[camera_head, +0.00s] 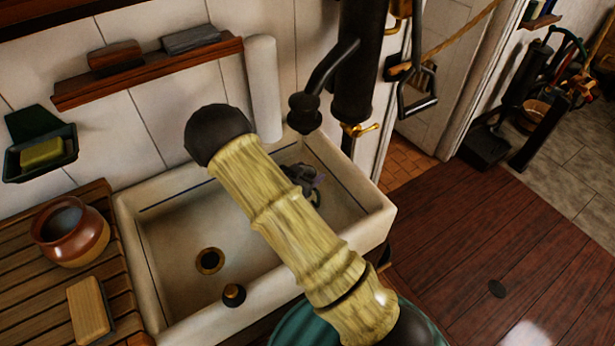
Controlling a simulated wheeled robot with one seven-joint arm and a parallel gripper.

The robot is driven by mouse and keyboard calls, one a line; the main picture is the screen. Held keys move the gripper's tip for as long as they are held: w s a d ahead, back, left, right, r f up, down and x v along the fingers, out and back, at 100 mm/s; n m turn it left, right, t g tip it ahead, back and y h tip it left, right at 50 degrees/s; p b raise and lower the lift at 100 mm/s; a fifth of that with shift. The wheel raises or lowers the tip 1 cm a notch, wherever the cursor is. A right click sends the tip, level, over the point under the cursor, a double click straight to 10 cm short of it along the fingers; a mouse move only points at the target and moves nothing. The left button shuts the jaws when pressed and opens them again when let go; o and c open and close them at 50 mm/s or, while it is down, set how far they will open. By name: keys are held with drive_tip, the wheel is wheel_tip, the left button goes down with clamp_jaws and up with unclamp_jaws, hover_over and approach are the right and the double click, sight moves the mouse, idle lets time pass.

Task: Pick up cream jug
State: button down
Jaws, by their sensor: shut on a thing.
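No cream jug can be made out for sure.
The white sink (165,292) has a drain hole (209,260) and a dark knob (233,294) at its front. A wooden block brush (90,310) lies on the drainboard. A black pump spout (322,85) hangs over the back right rim.

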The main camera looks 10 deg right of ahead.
drive_tip(key=shift+r, duration=0.25)
drive_tip(key=f+b+v, duration=0.2)
drive_tip(key=v, duration=0.6)
drive_tip(key=s+a+f+b+v, duration=0.1)
drive_tip(key=f+b+v, duration=0.1)
drive_tip(key=v, duration=0.7)
drive_tip(key=shift+s+a, duration=0.3)
drive_tip(key=shift+a, duration=0.05)
idle(0.6)
drive_tip(key=shift+r, duration=0.15)
idle(0.5)
